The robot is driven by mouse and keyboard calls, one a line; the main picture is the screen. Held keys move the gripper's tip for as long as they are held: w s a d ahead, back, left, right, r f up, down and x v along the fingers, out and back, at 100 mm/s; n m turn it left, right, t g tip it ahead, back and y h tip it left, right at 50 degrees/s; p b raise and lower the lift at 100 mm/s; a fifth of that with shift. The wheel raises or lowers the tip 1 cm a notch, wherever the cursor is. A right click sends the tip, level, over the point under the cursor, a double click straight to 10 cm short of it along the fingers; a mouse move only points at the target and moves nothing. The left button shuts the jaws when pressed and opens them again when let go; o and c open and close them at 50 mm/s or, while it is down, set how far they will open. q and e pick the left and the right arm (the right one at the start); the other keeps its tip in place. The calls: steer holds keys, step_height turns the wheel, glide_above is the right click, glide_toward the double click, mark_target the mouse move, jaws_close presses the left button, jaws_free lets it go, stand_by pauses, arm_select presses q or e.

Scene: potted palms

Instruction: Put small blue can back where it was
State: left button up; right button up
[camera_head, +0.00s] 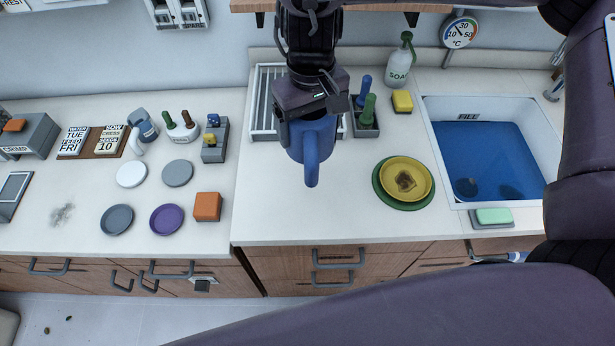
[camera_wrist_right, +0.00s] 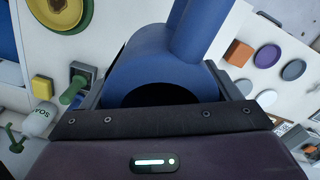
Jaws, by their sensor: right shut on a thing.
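A blue can (camera_head: 313,140) with a spout or handle pointing toward the front hangs in my right gripper (camera_head: 312,108), above the counter near the drying rack. In the right wrist view the same can (camera_wrist_right: 160,65) fills the space between the two jaws of my right gripper (camera_wrist_right: 165,95), which is shut on it. Its dark opening faces the gripper body. The gripper partly hides the can in both views. My left gripper is not in view.
A white rack (camera_head: 264,100) lies behind the can. A holder with blue and green handles (camera_head: 366,120), a soap bottle (camera_head: 399,65) and a yellow sponge (camera_head: 402,101) stand to its right. A yellow dish (camera_head: 418,175) sits near the water-filled sink (camera_head: 430,130). Saucers (camera_head: 167,219) lie left.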

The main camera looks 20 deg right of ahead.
step_height(320, 180, down, 16)
steer(key=shift+w+b, duration=0.1)
steer(key=shift+b, duration=0.6)
steer(key=shift+f, duration=0.35)
steer(key=shift+w, duration=0.1)
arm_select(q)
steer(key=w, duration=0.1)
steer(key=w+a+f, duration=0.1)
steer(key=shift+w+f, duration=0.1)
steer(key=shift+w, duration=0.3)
arm_select(e)
steer(key=shift+f, duration=0.1)
steer(key=shift+f, duration=0.1)
steer(key=o, duration=1)
steer(key=shift+c, duration=0.2)
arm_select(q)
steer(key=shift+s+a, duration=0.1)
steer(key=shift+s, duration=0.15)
arm_select(e)
steer(key=shift+o, duration=0.7)
